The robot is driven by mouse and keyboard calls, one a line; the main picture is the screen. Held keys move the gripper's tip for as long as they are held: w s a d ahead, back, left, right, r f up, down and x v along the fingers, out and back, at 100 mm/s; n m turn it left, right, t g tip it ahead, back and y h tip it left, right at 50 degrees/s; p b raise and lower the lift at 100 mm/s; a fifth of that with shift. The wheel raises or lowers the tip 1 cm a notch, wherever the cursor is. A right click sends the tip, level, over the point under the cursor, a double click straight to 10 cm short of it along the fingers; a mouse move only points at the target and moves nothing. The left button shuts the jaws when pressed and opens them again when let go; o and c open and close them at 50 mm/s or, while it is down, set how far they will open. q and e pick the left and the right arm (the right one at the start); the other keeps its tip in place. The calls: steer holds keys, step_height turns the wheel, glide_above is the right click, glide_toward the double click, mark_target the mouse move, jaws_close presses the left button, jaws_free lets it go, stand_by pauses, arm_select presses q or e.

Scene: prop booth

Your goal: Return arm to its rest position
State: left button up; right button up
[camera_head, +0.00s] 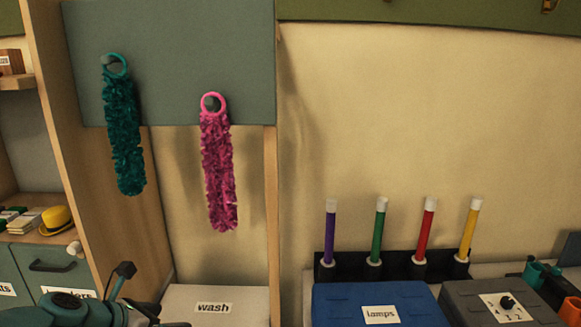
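My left arm, dark teal and black, comes in at the bottom left. Its black end parts (138,292) stand in front of the cabinet and the box marked "wash". No object shows in them, and the view does not make clear whether the gripper is open or shut. Teal and black parts at the right edge look like my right gripper (543,274), beside the grey switch box. They are small and partly cut off, so their opening cannot be read.
A teal fluffy strip (124,135) and a pink one (218,170) hang from pegs on a grey-green board (170,30). Purple, green, red and yellow sticks stand in a black rack (345,267) behind the blue "lamps" box (335,302). A yellow hat (56,219) sits on the left shelf.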

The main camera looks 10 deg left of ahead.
arm_select(q)
steer(key=s+d+f+m+g+b, duration=0.1)
steer(key=s+d+f+m+g, duration=0.2)
steer(key=f, duration=0.6)
steer(key=s+d+f+m+g+b, duration=0.1)
steer(key=s+d+f+m, duration=0.15)
steer(key=d+f, duration=0.45)
steer(key=s+d+f+m+g+b, duration=0.1)
steer(key=s+d+f+m+g, duration=0.15)
steer(key=f, duration=0.75)
steer(key=s+d+f+m+g, duration=0.1)
steer(key=s+d+f+m, duration=0.2)
steer(key=s+f+m, duration=0.3)
steer(key=s+d+f+m+g, duration=0.1)
steer(key=s+d+f+m, duration=0.2)
steer(key=m, duration=1.2)
steer(key=s+f, duration=0.3)
steer(key=s, duration=0.2)
steer(key=shift+s+f+b, duration=0.4)
